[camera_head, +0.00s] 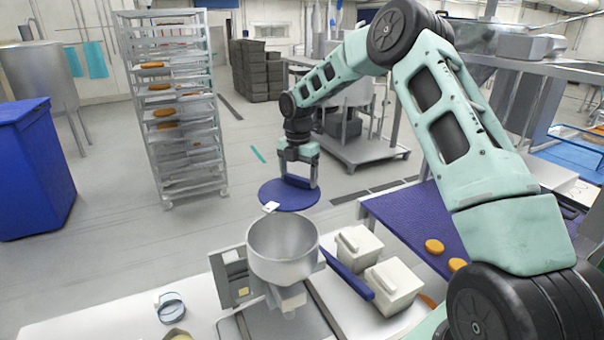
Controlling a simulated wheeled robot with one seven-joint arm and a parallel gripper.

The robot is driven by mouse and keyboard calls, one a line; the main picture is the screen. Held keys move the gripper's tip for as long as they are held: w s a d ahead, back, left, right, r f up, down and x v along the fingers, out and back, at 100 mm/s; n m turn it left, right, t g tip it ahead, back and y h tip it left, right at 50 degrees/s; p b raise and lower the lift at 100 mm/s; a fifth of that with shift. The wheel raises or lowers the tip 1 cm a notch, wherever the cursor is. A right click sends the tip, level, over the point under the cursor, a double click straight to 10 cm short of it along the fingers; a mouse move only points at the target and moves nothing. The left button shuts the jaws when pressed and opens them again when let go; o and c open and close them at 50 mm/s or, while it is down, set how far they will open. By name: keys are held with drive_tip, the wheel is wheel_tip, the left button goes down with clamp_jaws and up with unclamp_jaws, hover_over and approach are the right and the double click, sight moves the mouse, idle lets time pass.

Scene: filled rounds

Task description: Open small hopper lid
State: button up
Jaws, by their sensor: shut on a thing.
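The small hopper (283,262) is a round grey metal bowl on a machine on the white table, and its mouth is uncovered. The lid (284,197) is a flat blue disc. It appears beyond the hopper's far rim, apart from the bowl opening, with a small white tab (271,207) at its near edge. My gripper (298,183) is pointed down over the right part of the lid and is shut on it. The exact grip on the lid is too small to make out.
Two white tubs (390,284) stand right of the hopper, with a blue bar beside them. Orange rounds (434,246) lie on a blue conveyor (415,215) at right. A tall tray rack (170,110) and a blue bin (32,170) stand at left. Floor behind the table is open.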

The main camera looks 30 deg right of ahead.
sight(288, 175)
drive_tip(key=shift+w+a+r+n+p, duration=0.15)
drive_tip(key=shift+w+a+n, duration=0.15)
drive_tip(key=shift+w+n, duration=0.2)
drive_tip(key=shift+w+a+f+n+p, duration=0.15)
drive_tip(key=shift+w+a+n, duration=0.1)
drive_tip(key=shift+w+n, duration=0.2)
drive_tip(key=shift+w+a+r+n+p, duration=0.15)
drive_tip(key=shift+w+a+n, duration=0.15)
drive_tip(key=shift+w+n, duration=0.2)
drive_tip(key=o, duration=1.3)
wheel_tip(288, 175, up, 17)
drive_tip(key=b, duration=0.5)
drive_tip(key=shift+r, duration=0.15)
